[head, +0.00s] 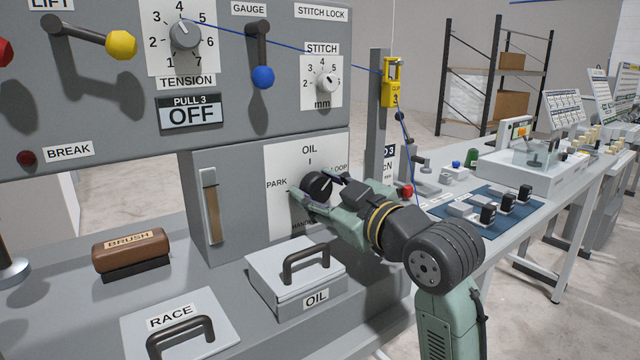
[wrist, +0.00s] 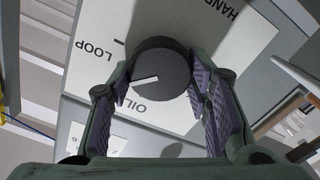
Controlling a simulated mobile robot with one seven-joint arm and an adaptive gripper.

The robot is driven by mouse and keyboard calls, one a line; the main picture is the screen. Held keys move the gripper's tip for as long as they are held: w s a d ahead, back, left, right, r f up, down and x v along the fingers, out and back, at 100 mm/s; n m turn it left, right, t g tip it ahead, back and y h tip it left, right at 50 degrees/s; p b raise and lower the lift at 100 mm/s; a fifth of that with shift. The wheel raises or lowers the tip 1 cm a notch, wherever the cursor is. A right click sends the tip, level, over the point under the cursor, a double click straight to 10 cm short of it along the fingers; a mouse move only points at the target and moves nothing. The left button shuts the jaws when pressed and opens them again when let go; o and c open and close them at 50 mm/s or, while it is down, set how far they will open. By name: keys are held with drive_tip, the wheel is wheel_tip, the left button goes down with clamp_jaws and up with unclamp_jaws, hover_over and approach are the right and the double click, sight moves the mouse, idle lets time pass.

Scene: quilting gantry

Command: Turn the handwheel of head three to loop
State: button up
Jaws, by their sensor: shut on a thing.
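The handwheel is a round dark knob (head: 318,184) on a white dial plate (head: 284,160) marked OIL at the top, LOOP at right, PARK at left and HAND at the bottom, partly covered. In the wrist view the knob (wrist: 163,62) has a white pointer line, which lies between the OIL and LOOP labels. My gripper (head: 322,196) reaches in from the lower right and is shut on the knob. In the wrist view its two ridged finger pads (wrist: 163,88) press on opposite sides of the knob.
A lidded OIL box (head: 296,280) stands just below my gripper. A brown brush (head: 130,250) and a RACE lid (head: 180,325) are to the left. A yellow thread guide (head: 391,85) hangs on a post at right, with blue thread running down near my arm.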

drive_tip(key=m+p, duration=0.2)
drive_tip(key=m, duration=0.2)
drive_tip(key=shift+w+r+m, duration=0.1)
drive_tip(key=shift+r+m, duration=0.05)
drive_tip(key=shift+m, duration=0.15)
drive_tip(key=shift+d+m+p, duration=0.1)
drive_tip(key=shift+m+p, duration=1.25)
drive_tip(key=shift+m, duration=0.55)
drive_tip(key=o, duration=1.2)
drive_tip(key=shift+c, duration=0.2)
drive_tip(key=v, duration=1.2)
